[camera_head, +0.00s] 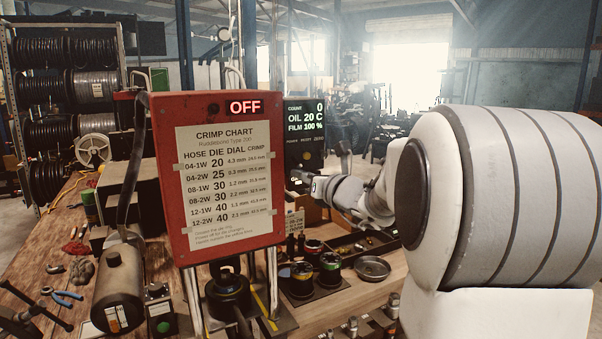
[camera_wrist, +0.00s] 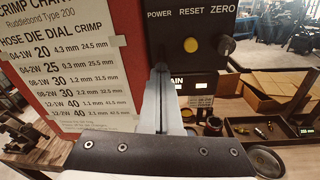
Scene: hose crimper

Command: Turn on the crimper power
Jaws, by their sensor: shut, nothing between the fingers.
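The crimper (camera_head: 180,180) is a red box with a crimp chart on its front and a lit red OFF display (camera_head: 245,107). Beside it, a black control panel (camera_head: 292,151) reads count 0, oil 20 C, film 100 %. In the wrist view the panel (camera_wrist: 212,68) carries the labels POWER, RESET and ZERO, with a yellow button (camera_wrist: 194,45) under RESET and a dark knob (camera_wrist: 226,46) under ZERO. My gripper (camera_wrist: 161,68) is shut and empty, its fingertips just below the POWER label. The power control is not distinguishable there; contact cannot be told.
My arm reaches in from the right in the head view. Under the panel are die pots (camera_head: 329,270), a round metal dish (camera_head: 372,268) and a parts tray (camera_head: 366,247).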

